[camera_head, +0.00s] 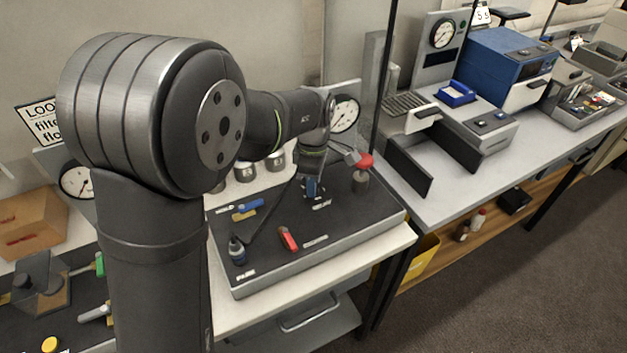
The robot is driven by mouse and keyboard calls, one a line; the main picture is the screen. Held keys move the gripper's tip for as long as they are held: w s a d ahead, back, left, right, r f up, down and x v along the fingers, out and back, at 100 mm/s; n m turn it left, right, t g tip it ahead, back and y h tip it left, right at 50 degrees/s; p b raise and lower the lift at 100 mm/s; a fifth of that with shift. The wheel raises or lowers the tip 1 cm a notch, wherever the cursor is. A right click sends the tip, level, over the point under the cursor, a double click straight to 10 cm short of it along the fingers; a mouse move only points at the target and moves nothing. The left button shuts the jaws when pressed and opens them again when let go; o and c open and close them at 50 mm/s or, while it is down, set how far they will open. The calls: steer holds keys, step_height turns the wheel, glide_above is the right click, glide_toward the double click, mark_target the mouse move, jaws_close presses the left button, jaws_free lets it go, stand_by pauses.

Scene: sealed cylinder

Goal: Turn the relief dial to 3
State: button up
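My gripper (312,186) points down over the right part of the dark panel (275,262), beyond the red lever. Its fingers are small here, and I cannot tell whether they are open or shut. A small blue part shows at the fingertips; I cannot tell whether it is held or what it belongs to. A white label (322,204) lies just in front, too small to read. No relief dial can be made out for certain, and no number 3 is legible. A round white gauge (344,113) stands behind my wrist, partly hidden.
A red knob (364,161) above a grey post stands close right of my gripper. The panel also carries a red lever (288,239), a blue handle (250,206) and a dark bottle-like part (237,250). Metal cylinders (275,158) stand behind.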

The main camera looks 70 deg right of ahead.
steer(key=shift+o, duration=1.4)
step_height(320, 180, up, 17)
steer(key=shift+r, duration=0.2)
steer(key=shift+f, duration=0.1)
step_height(320, 180, down, 17)
steer(key=shift+f, duration=0.15)
stand_by(0.4)
